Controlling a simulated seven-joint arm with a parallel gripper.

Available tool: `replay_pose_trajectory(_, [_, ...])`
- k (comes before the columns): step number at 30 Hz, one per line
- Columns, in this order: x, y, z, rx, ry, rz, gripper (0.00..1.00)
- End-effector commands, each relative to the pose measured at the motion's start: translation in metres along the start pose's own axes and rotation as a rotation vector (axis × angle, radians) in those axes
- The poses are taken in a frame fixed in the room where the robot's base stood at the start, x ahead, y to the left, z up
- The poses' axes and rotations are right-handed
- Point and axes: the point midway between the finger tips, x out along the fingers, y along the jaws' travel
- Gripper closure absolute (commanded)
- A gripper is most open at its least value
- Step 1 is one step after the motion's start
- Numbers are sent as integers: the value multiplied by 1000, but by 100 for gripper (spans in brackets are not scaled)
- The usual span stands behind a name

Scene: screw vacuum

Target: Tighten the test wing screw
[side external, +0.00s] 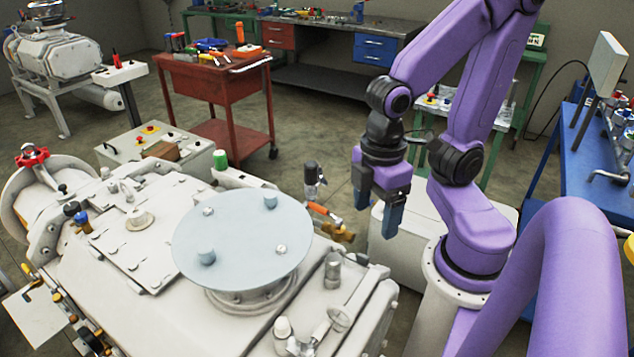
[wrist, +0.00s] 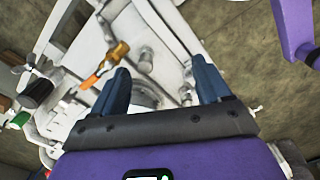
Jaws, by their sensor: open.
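My gripper (side external: 378,205) has two blue fingers pointing down, to the right of the white vacuum machine (side external: 130,245) and apart from it. In the wrist view, the fingers of my gripper (wrist: 161,66) stand wide apart with nothing between them, over the machine's edge. A pale blue round plate (side external: 235,235) lies on top of the machine. I cannot tell which fitting is the test wing screw.
An orange-handled brass valve (side external: 335,228) sits at the machine's edge near my gripper; it also shows in the wrist view (wrist: 118,52). A black-capped fitting (side external: 311,175) stands beside it. Metal fittings (side external: 333,270) rise at the near right. A red tool cart (side external: 215,95) stands behind.

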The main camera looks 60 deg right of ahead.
Motion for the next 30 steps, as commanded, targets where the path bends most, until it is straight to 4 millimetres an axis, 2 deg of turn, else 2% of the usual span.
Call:
replay_pose_trajectory(15, [16,69,12,442,-180,-221,23])
replay_pose_trajectory(30, [25,122,37,860,-163,-557,23])
